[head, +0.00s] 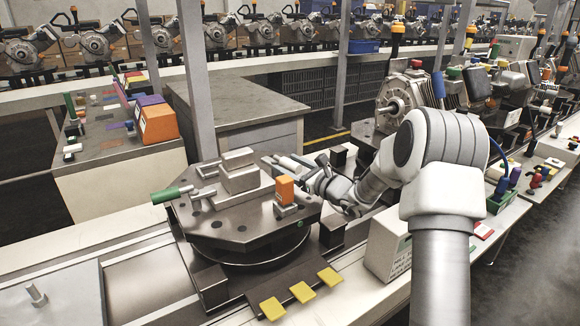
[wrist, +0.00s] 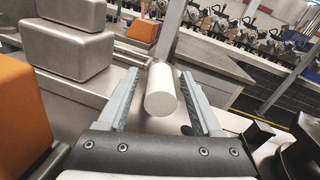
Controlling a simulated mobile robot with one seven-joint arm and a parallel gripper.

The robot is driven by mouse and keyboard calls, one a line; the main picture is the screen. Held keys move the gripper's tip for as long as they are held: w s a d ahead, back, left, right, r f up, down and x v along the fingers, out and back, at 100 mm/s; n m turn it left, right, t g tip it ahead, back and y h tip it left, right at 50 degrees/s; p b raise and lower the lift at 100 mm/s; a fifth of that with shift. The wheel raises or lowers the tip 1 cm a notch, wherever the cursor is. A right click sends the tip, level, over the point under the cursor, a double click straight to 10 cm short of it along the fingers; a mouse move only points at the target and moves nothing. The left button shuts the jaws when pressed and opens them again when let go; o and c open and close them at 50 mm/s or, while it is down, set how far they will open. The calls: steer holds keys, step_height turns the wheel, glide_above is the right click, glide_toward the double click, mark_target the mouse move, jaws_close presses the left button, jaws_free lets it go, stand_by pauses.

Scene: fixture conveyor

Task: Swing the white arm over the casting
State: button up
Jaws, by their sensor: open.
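The white arm shows as a pale round bar end-on in the wrist view (wrist: 161,92), and in the head view it is a short pale bar (head: 287,163) at the right back of the fixture plate (head: 235,233). My gripper (wrist: 160,78) is open, with one finger on each side of the bar and visible gaps between. In the head view my gripper (head: 312,170) is small and partly hides the bar's end. The likely casting, a stepped grey metal block (head: 239,173), sits on the plate, left of the bar; it also shows in the wrist view (wrist: 66,52).
An orange block (head: 285,190) stands on the plate close to my gripper. A green-handled clamp (head: 172,194) sticks out at the plate's left. Yellow pedals (head: 301,292) are in front. A beige box (head: 388,247) stands right of the plate, and a grey post (head: 196,85) rises behind it.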

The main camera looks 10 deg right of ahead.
steer(key=shift+c, duration=0.4)
jaws_close()
stand_by(1.1)
